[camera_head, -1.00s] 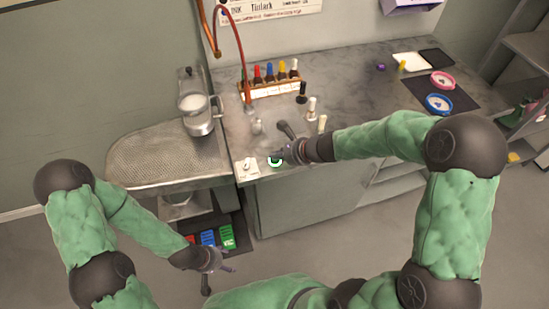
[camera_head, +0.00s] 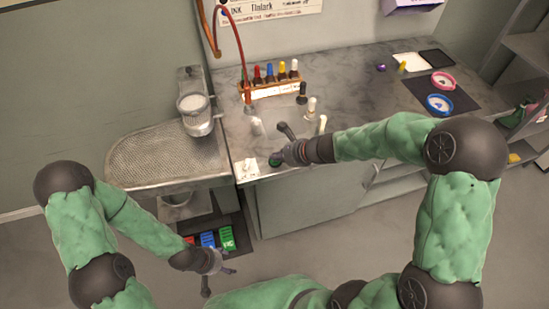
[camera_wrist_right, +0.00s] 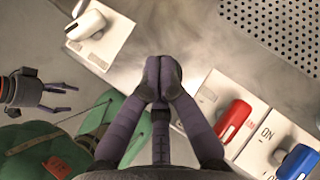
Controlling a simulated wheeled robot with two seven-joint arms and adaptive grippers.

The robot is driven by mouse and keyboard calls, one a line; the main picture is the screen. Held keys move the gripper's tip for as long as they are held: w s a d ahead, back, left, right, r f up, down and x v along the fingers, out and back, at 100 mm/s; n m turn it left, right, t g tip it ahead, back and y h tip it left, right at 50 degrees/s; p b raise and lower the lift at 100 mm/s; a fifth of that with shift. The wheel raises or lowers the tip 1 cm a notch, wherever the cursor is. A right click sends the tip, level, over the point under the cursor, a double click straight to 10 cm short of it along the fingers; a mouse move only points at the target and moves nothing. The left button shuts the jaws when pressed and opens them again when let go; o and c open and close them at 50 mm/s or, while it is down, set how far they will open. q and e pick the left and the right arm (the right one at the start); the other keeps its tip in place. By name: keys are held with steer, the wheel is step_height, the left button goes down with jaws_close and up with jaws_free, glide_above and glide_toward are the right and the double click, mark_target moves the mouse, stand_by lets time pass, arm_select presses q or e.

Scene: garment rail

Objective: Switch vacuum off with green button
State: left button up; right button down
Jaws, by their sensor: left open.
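The green button (camera_head: 275,162) sits near the front edge of the counter, partly covered by my right gripper (camera_head: 282,157). In the right wrist view this gripper (camera_wrist_right: 160,72) is empty, its fingertips closed together. They hide the button there, so I cannot tell whether they touch it. A white switch (camera_head: 247,168) stands left of the button; it also shows in the right wrist view (camera_wrist_right: 87,27). My left gripper (camera_head: 218,267) is open and empty, low in front of the counter; it shows at the left of the wrist view (camera_wrist_right: 62,98).
Beside my right fingers are a red switch (camera_wrist_right: 235,118) and a blue switch (camera_wrist_right: 296,162). A rack of bottles (camera_head: 262,90) stands behind. A perforated metal tray (camera_head: 150,160) is on the left. Pink (camera_head: 442,82) and blue (camera_head: 438,105) round items lie at the right.

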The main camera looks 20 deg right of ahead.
steer(key=shift+s, duration=0.1)
step_height(320, 180, up, 6)
steer(key=p, duration=0.5)
steer(key=shift+r, duration=0.15)
stand_by(0.4)
